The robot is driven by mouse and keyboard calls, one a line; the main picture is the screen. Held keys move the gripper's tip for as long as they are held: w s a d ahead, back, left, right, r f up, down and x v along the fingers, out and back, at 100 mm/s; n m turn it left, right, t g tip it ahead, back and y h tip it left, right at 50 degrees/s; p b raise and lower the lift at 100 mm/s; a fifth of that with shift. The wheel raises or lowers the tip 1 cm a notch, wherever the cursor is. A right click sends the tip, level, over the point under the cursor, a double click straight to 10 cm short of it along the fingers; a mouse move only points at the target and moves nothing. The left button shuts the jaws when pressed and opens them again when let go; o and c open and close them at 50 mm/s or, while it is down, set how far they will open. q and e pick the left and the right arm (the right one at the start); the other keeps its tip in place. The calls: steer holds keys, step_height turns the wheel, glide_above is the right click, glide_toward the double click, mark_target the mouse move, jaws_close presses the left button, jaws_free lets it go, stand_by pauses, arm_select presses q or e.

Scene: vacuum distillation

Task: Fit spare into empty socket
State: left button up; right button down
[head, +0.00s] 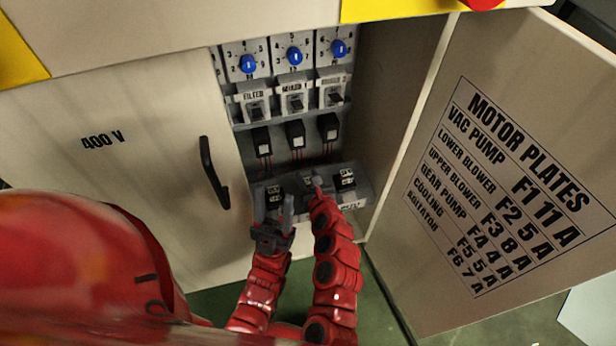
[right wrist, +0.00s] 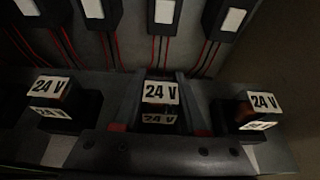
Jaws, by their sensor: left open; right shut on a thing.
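The spare, a dark block with a white 24 V label (right wrist: 160,92), is in my right gripper (head: 317,184). In the right wrist view it sits at the middle position of the lower rail, between two similar blocks. The socket under it is hidden, so I cannot tell whether it is seated. The left 24 V block (right wrist: 50,88) and the right 24 V block (right wrist: 262,103) stand on the rail. My left gripper (head: 274,212) is open, just in front of the rail's left block (head: 274,194); I cannot tell whether it touches.
Above the rail (head: 361,191) hang several black modules with red wires (head: 296,133), then switches and blue knobs (head: 294,56). The cabinet's open door (head: 440,240) bounds the right side. The closed door panel with a black handle (head: 214,172) is at the left.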

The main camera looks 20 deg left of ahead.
steer(key=shift+f, duration=0.15)
steer(key=shift+c, duration=2.2)
jaws_free()
steer(key=shift+s+r, duration=0.1)
steer(key=shift+r, duration=0.15)
steer(key=p+v, duration=0.3)
steer(key=v, duration=0.8)
steer(key=shift+s+d, duration=0.25)
steer(key=shift+s, duration=0.1)
